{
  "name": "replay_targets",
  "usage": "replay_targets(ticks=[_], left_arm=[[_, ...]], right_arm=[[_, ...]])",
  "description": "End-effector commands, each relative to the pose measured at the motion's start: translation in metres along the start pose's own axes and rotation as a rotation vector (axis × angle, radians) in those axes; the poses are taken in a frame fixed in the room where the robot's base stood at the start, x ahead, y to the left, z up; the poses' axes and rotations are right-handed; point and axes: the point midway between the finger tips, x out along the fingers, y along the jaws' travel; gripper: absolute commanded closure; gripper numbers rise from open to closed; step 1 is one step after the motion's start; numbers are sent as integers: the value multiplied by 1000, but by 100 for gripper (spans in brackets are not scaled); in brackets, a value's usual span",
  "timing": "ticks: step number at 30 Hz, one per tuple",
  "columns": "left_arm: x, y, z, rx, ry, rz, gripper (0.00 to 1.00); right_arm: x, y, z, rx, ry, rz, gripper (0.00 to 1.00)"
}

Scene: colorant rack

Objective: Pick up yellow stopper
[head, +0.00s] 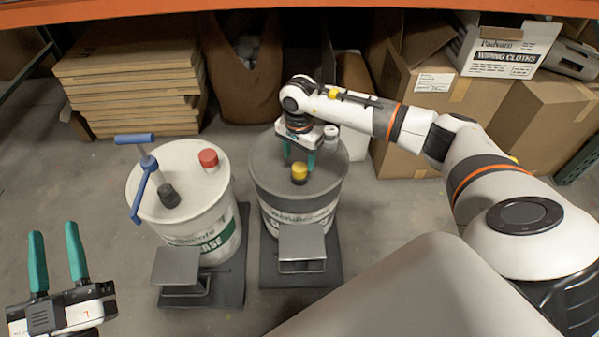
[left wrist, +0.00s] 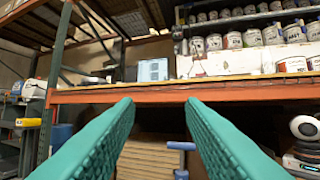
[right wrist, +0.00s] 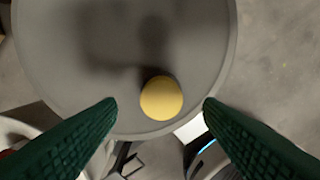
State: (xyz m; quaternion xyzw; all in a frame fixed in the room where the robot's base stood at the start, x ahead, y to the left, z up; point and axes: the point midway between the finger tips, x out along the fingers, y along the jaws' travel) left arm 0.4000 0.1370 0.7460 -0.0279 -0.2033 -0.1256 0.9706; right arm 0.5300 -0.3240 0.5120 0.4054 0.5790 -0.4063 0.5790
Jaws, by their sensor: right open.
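The yellow stopper (head: 299,173) sits upright on the dark grey lid of the right-hand bucket (head: 265,165). In the right wrist view the yellow stopper (right wrist: 161,98) lies between and beyond the two fingertips, touching neither. My right gripper (head: 299,160) is open and empty, pointing down above the lid beside the stopper; its green fingers also show in the right wrist view (right wrist: 160,105). My left gripper (head: 54,230) is open and empty at the lower left, away from the buckets. Its fingers are spread in the left wrist view (left wrist: 158,102).
A white-lidded bucket (head: 150,199) with a red stopper (head: 208,158) and a blue-handled pump (head: 143,175) stands to the left. Metal foot pedals (head: 176,266) are in front. Cardboard boxes (head: 425,110) and stacked boards (head: 130,85) are behind. An orange beam (head: 200,8) crosses above.

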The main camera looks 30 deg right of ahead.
Motion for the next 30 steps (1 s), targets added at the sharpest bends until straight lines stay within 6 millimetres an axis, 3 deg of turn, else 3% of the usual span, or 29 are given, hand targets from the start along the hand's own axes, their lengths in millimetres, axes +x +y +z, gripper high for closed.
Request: replay_targets(ticks=[3,9,17,26,30], left_arm=[[-2,-3,16,-5,-127,-6,64],[-6,-5,37,-10,-256,-11,64],[-6,-5,40,-11,-272,-12,64],[-6,-5,39,-11,-270,-12,64],[-6,-5,39,-10,-269,-11,64]], right_arm=[[17,-2,0,0,2,0,39],[30,-1,0,1,0,0,39],[31,-1,0,1,1,1,39],[31,-1,0,0,1,1,85],[31,-1,0,0,1,1,87]])
